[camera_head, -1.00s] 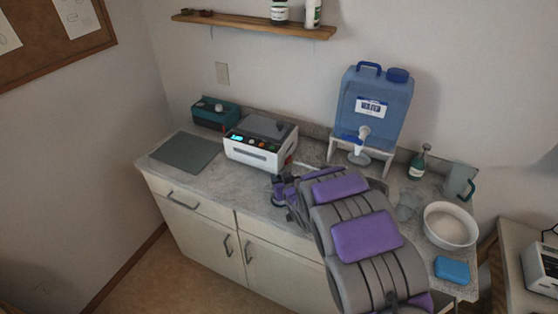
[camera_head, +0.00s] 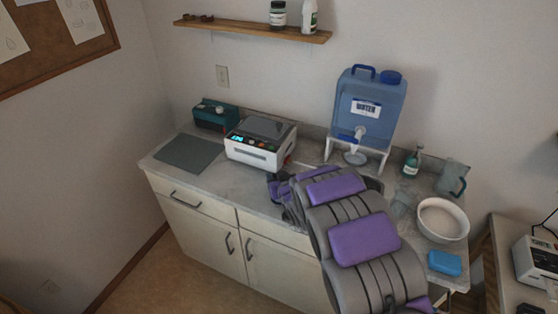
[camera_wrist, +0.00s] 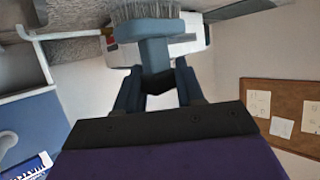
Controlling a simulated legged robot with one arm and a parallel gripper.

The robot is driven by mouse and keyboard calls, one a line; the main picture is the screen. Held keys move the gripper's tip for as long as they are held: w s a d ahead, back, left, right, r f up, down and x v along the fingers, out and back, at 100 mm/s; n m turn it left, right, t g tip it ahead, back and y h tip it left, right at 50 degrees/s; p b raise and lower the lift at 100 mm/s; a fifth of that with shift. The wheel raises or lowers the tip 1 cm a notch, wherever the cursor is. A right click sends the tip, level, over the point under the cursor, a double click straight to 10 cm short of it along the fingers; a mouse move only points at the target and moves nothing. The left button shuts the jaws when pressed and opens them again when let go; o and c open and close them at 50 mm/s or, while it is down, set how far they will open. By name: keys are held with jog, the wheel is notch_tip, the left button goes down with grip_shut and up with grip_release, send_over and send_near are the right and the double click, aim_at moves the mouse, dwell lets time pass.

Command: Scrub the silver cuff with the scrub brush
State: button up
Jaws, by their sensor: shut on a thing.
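My gripper (camera_wrist: 155,82) is shut on the scrub brush (camera_wrist: 153,48), which has a blue-grey body and pale bristles at the top of the wrist view. In the head view my gripper (camera_head: 281,188) is small and partly behind my arm, over the counter just in front of the white machine. The brush cannot be made out there. I cannot make out the silver cuff in either view; my arm covers part of the counter.
The white machine (camera_head: 261,152), teal box (camera_head: 215,117) and grey mat (camera_head: 188,154) are on the counter's left. The blue water container (camera_head: 366,110) stands behind my arm. A green bottle (camera_head: 413,163), pitcher (camera_head: 452,179), white bowl (camera_head: 443,226) and blue block (camera_head: 444,262) are at right.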

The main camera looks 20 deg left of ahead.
jog(key=shift+a+r+p, duration=0.2)
jog(key=shift+r+p, duration=0.05)
jog(key=shift+r, duration=0.3)
jog(key=shift+a+r+p, duration=0.15)
jog(key=shift+r+p, duration=0.05)
jog(key=shift+r, duration=0.3)
jog(key=shift+d+r+p, duration=0.15)
jog(key=shift+r+p, duration=0.15)
jog(key=shift+r, duration=0.35)
jog(key=shift+d+r+p, duration=0.15)
jog(key=shift+r+p, duration=0.1)
jog(key=shift+r, duration=0.4)
jog(key=shift+a, duration=0.25)
